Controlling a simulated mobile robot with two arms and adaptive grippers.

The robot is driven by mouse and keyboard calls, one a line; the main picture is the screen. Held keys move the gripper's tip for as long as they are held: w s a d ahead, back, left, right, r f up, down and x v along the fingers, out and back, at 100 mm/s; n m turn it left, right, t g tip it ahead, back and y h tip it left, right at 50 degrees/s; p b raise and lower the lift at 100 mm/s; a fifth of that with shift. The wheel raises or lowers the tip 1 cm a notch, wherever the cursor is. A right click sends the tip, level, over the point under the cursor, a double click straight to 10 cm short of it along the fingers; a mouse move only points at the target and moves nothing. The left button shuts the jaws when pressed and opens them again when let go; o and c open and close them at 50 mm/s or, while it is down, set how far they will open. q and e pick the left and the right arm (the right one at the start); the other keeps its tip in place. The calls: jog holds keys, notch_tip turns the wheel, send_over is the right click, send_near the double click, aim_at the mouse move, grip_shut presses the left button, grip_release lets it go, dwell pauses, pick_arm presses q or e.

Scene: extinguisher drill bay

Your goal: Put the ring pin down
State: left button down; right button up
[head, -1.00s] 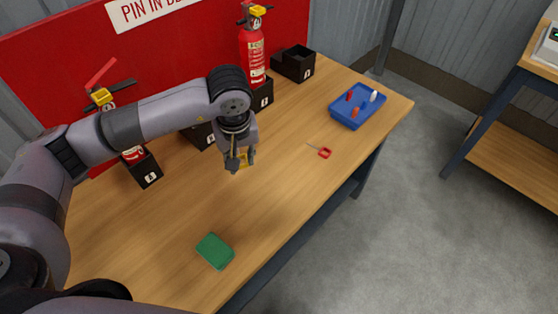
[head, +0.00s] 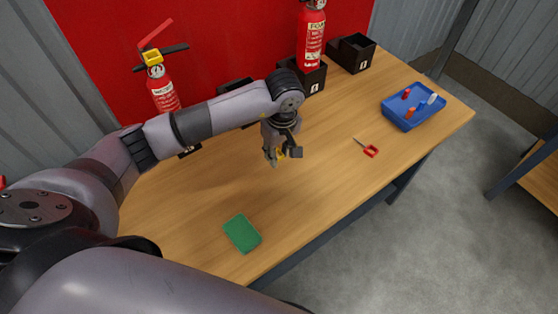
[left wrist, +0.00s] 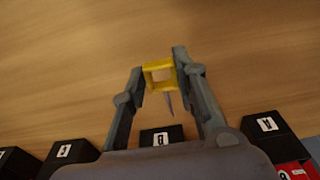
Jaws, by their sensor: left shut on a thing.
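The ring pin is a yellow square ring with a thin grey pin. In the left wrist view the yellow ring (left wrist: 158,64) sits between the two fingers of my left gripper (left wrist: 160,70), which is shut on it, and the pin points toward the bottom of the picture. In the head view my left gripper (head: 283,157) is over the middle of the wooden table (head: 325,190), and only a little yellow (head: 281,154) shows there. I cannot tell the exact gap to the table. My right gripper is not in view.
A green pad (head: 242,233) lies at the front. A red-handled pin (head: 370,150) lies to the right, near a blue tray (head: 427,117) with small items. Red extinguishers (head: 311,40) and black boxes (head: 357,53) line the back. Bare table surrounds the gripper.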

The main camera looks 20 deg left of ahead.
pick_arm(q)
jog(key=shift+f, duration=0.6)
notch_tip(320, 180, down, 4)
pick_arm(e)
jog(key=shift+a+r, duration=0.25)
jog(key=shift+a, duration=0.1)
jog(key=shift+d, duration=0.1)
pick_arm(q)
jog(key=shift+f, duration=0.2)
jog(key=c, duration=1.3)
grip_release()
jog(key=shift+r, duration=0.1)
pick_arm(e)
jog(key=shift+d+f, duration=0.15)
